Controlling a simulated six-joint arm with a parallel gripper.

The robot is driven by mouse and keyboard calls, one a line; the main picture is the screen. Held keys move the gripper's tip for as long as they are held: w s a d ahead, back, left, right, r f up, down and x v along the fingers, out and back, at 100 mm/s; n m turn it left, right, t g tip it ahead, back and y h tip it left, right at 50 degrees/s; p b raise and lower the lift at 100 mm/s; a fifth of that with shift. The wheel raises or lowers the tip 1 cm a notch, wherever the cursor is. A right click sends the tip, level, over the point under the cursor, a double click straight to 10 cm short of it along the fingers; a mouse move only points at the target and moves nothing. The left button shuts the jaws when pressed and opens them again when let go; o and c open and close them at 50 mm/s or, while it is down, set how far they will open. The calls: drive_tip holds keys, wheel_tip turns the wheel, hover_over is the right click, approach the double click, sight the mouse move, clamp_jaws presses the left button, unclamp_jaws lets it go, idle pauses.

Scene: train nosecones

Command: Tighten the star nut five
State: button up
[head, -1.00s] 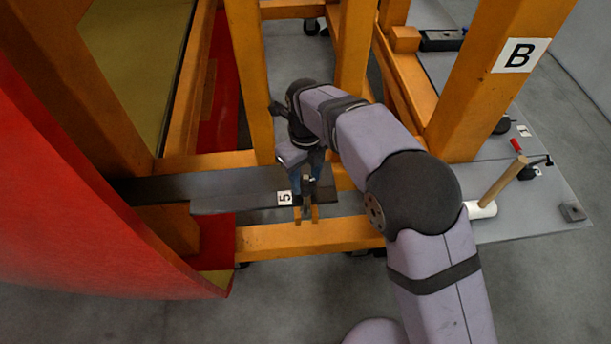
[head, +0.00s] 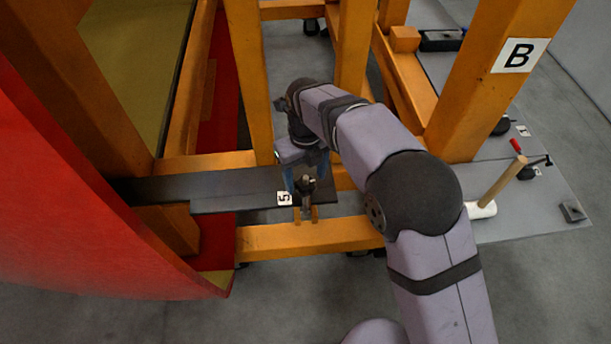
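The label 5 (head: 285,198) is on the dark bar (head: 240,188) that runs from the red nosecone to the orange frame. The star nut (head: 306,184) of this station is small and dark. It sits at the bar's right end on its upright bolt, above a small orange bracket (head: 305,216). My gripper (head: 306,173) hangs over that end, with its blue fingers apart on either side of the nut. Contact between fingers and nut cannot be made out. The nut's far side is partly hidden by my gripper.
The red nosecone (head: 80,210) curves along the left. Orange posts (head: 250,80) stand close to my gripper, with another post labelled B at right (head: 490,80). A grey board (head: 540,205) holds a mallet (head: 497,190) and other tools. Floor is clear in front.

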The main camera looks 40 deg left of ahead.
idle(0.3)
drive_tip(key=shift+r+b, duration=1.3)
drive_tip(key=shift+r, duration=2.3)
drive_tip(key=w+d+f+n, duration=0.1)
drive_tip(key=w+d+n, duration=0.25)
drive_tip(key=d, duration=0.55)
drive_tip(key=w+d+n, duration=0.2)
drive_tip(key=d+n, duration=0.2)
drive_tip(key=d, duration=0.4)
drive_tip(key=w+d+f+n, duration=0.1)
drive_tip(key=w+d+n, duration=0.25)
drive_tip(key=d, duration=0.55)
drive_tip(key=s+d+f+n, duration=0.3)
drive_tip(key=s+d+n, duration=0.2)
drive_tip(key=d, duration=0.4)
drive_tip(key=s+d+f+n, duration=0.2)
drive_tip(key=s+d+n, duration=0.4)
drive_tip(key=s+d, duration=0.2)
drive_tip(key=shift+d+f, duration=0.4)
drive_tip(key=shift+d, duration=0.85)
